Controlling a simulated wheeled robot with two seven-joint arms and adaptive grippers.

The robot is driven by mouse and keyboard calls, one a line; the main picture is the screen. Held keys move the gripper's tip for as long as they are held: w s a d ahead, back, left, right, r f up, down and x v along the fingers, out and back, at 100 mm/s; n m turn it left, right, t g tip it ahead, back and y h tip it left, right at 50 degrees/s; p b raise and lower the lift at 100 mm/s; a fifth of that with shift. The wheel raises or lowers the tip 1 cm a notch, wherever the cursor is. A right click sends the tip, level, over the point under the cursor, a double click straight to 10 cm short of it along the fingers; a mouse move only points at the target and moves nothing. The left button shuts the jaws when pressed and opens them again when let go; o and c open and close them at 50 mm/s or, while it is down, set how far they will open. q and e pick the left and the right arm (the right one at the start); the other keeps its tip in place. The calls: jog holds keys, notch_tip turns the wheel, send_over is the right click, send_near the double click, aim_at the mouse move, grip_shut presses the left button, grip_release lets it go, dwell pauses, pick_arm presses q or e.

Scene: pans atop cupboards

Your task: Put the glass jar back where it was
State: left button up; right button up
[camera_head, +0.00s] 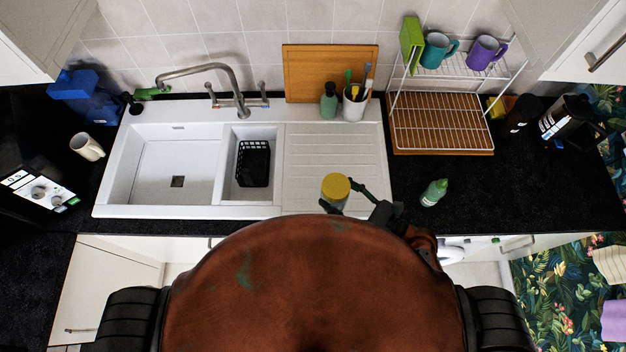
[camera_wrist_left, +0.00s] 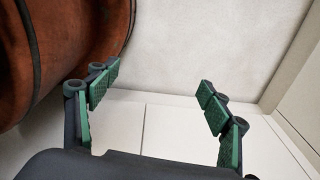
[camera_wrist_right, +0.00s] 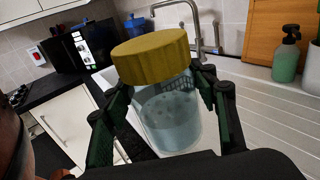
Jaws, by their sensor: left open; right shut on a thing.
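The glass jar (camera_wrist_right: 168,112) has a yellow lid and a clear bluish body. It shows close in the right wrist view, upright or slightly tilted. In the head view its yellow lid (camera_head: 335,187) is over the front edge of the sink's drainboard. My right gripper (camera_head: 346,197) is shut on the jar, with a finger on each side of its body; the fingers also show in the right wrist view (camera_wrist_right: 165,115). My left gripper (camera_wrist_left: 162,92) is open and empty in the left wrist view, low by a pale floor or panel. It is hidden in the head view.
The white sink (camera_head: 122,190) has a ribbed drainboard (camera_head: 310,150). A green bottle (camera_head: 434,193) stands on the black counter to the right. A wire rack (camera_head: 440,120) with mugs stands behind. A beige mug (camera_head: 87,147) is at left. Black counter right of the drainboard is mostly clear.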

jog(key=shift+s+a+r+g+y, duration=0.25)
jog(key=shift+s+a+g+y, duration=0.2)
jog(key=shift+s+a, duration=0.45)
jog(key=shift+w+a+f+b, duration=0.25)
jog(key=shift+w+f+b, duration=0.45)
jog(key=shift+b, duration=0.5)
jog(key=w+a+f+b, duration=0.1)
jog(key=w+f+b, duration=0.2)
jog(key=w+a+f+b, duration=0.1)
jog(key=w+f+b, duration=0.3)
jog(key=w+a+f+b, duration=0.1)
jog(key=w+f+b, duration=0.2)
jog(key=w+f, duration=0.1)
jog(key=shift+w+a+f+b, duration=0.2)
jog(key=shift+w+a+b, duration=0.05)
jog(key=shift+a+b, duration=0.05)
pick_arm(q)
notch_tip(320, 180, down, 12)
jog(key=shift+w+d, duration=0.15)
jog(key=shift+w, duration=0.2)
pick_arm(e)
jog(key=shift+f, duration=0.1)
jog(key=o, duration=1.7)
jog(key=shift+f, duration=0.15)
pick_arm(q)
jog(key=shift+f, duration=0.1)
